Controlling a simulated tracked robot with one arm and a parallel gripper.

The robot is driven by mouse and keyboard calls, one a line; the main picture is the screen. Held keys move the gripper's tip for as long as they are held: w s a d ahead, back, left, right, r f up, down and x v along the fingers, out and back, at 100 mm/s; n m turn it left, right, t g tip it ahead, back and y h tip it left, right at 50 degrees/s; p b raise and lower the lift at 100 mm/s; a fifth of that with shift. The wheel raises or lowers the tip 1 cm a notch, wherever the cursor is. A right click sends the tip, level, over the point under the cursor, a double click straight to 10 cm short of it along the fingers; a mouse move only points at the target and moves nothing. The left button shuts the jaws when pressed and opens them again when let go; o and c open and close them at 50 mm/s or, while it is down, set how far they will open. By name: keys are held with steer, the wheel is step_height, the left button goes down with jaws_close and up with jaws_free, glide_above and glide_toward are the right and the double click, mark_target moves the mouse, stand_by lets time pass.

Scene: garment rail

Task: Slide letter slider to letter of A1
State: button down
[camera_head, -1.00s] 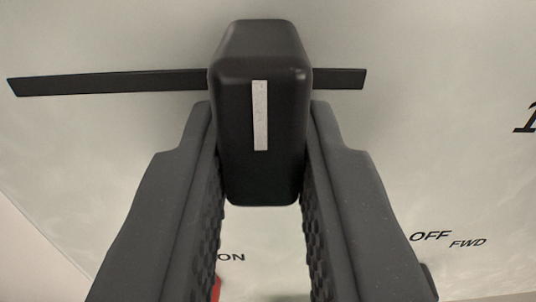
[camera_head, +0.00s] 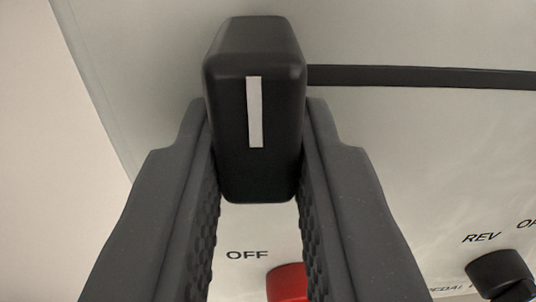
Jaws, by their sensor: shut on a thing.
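The letter slider, a black block knob (camera_head: 229,110) with a white stripe on its face, stands at the upper middle of the view. My gripper (camera_head: 258,165) is shut on it, one textured finger against each side. The dark slot (camera_head: 420,77) runs from the knob to the right edge of the view. No slot shows to the left of the knob. The letter A1 and any scale markings are not in view.
The pale panel (camera_head: 400,150) ends at a slanting edge on the left. Below are a red button (camera_head: 288,283) under the word OFF, and a black knob (camera_head: 500,272) near the word REV at lower right.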

steer(key=c, duration=1.5)
jaws_free()
steer(key=shift+a+r, duration=0.15)
steer(key=shift+a, duration=0.2)
steer(key=shift+o, duration=0.9)
steer(key=shift+w+a, duration=0.1)
steer(key=shift+w, duration=0.05)
steer(key=shift+s+d, duration=0.2)
steer(key=shift+s, duration=0.05)
steer(key=s, duration=1.3)
steer(key=shift+s+d, duration=0.2)
steer(key=shift+d, duration=0.05)
